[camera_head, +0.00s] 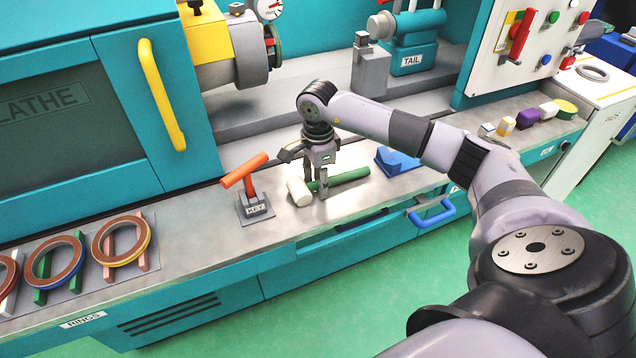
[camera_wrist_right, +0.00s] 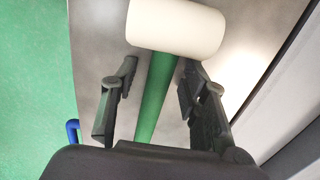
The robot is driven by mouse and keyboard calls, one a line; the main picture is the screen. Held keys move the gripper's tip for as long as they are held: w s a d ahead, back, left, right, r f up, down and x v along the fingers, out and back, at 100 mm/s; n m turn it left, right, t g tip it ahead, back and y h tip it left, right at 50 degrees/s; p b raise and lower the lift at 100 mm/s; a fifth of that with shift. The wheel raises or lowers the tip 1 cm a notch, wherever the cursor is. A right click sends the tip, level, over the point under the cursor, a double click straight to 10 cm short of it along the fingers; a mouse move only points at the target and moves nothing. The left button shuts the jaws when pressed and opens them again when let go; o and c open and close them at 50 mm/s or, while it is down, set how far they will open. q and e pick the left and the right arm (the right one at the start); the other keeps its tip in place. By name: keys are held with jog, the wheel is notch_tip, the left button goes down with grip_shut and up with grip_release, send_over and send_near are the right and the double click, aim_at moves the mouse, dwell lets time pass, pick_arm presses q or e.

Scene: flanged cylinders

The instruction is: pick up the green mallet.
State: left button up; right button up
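The green mallet lies on the metal ledge in front of the lathe. Its green handle (camera_head: 346,176) points right and its cream cylindrical head (camera_head: 298,191) is at the left end. My right gripper (camera_head: 316,187) points down over the handle close to the head. In the right wrist view, the open right gripper (camera_wrist_right: 160,82) has one finger on each side of the green handle (camera_wrist_right: 155,95), with gaps visible. The cream head (camera_wrist_right: 176,27) lies just beyond the fingertips. My left gripper is not in view.
An orange-handled key (camera_head: 245,170) stands in its holder left of the mallet. A blue block (camera_head: 398,160) is to the right. Rings (camera_head: 122,240) lie on racks at the far left. A blue handle (camera_head: 432,214) juts from the ledge front.

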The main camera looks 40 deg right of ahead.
grip_shut()
dwell(0.7)
notch_tip(320, 180, up, 20)
dwell(0.4)
